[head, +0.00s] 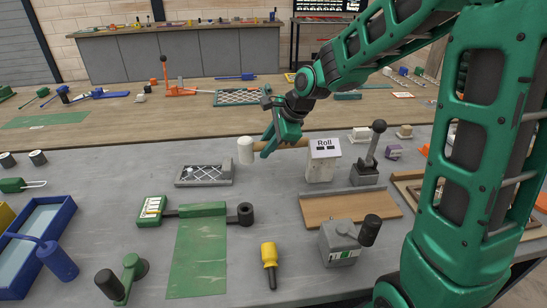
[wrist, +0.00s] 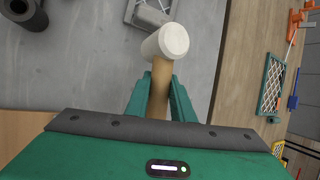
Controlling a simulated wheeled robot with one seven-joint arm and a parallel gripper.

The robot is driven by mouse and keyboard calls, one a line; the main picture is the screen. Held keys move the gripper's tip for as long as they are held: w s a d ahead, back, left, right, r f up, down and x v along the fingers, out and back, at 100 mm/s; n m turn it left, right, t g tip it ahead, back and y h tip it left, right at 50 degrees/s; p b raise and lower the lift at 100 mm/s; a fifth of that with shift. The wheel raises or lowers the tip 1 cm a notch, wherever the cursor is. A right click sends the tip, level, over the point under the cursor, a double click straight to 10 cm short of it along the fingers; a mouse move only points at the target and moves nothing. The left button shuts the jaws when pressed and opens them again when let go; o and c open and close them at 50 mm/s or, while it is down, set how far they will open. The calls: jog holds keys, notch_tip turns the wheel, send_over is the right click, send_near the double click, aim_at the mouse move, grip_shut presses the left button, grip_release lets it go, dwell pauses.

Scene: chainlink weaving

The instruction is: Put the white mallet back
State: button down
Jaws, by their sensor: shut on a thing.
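The white mallet has a white cylindrical head (head: 246,150) and a tan wooden handle (head: 292,144). My gripper (head: 272,143) is shut on the handle close to the head. In the head view the mallet lies roughly level, its head at the left and its handle reaching right toward the "Roll" block. In the wrist view the white head (wrist: 172,41) is just beyond the green fingers (wrist: 160,92), with the handle between them. The mallet appears held above the grey table; the exact height is hard to tell.
A white block marked "Roll" (head: 323,161) stands right of the gripper, near a lever device (head: 369,160). A grey mesh frame (head: 204,175) lies below left of the mallet head.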

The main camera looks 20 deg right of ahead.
jog(key=shift+w+d+f, duration=0.15)
jog(key=shift+d+f, duration=0.2)
jog(key=shift+d, duration=0.15)
jog(key=shift+w+d+f, duration=0.1)
jog(key=shift+d+f, duration=0.2)
jog(key=shift+d, duration=0.2)
jog(key=shift+f, duration=1.8)
jog(key=c, duration=1.5)
grip_release()
jog(key=shift+c, duration=0.2)
jog(key=shift+f, duration=0.1)
